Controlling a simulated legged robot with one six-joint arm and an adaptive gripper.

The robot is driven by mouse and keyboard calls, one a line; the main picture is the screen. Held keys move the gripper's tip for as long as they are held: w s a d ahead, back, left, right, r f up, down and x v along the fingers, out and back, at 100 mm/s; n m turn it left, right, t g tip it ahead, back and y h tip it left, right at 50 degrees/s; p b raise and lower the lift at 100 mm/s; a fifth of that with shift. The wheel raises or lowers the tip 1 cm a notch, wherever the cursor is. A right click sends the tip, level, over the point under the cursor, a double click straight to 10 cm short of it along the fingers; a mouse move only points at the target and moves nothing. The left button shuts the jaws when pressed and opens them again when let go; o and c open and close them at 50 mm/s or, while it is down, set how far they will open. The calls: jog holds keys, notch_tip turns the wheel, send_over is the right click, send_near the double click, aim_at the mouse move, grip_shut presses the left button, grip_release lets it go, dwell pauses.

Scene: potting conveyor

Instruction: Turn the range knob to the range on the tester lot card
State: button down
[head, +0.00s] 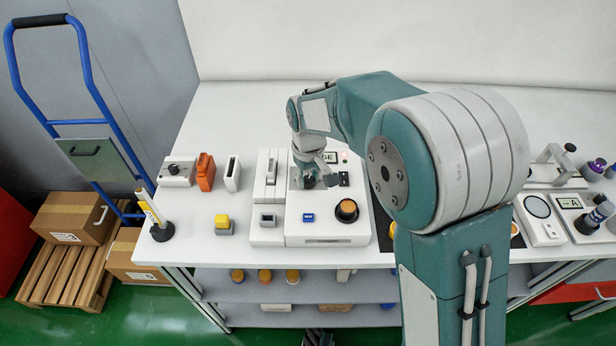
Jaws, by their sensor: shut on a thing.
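A white tester box (327,229) stands on the table near the middle, with a small display (329,157), a blue button (308,217) and a dark round socket with an orange-brown top (347,210). My gripper (309,182) points down at the back left part of the tester's top. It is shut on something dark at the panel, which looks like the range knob. The knob's pointer and scale are hidden by the fingers. I cannot pick out the lot card or read any range on it.
Further left are a yellow-grey block (223,225), an orange block (205,172) and a yellow-white post on a black base (162,230). Instruments (541,231) stand at right.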

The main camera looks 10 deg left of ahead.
aim_at(307, 178)
jog(key=m, duration=0.4)
jog(key=shift+f, duration=0.1)
jog(key=shift+m, duration=1.9)
jog(key=shift+c, duration=1.7)
grip_release()
jog(key=shift+a, duration=0.1)
notch_tip(307, 178, up, 12)
jog(key=shift+w+f, duration=0.1)
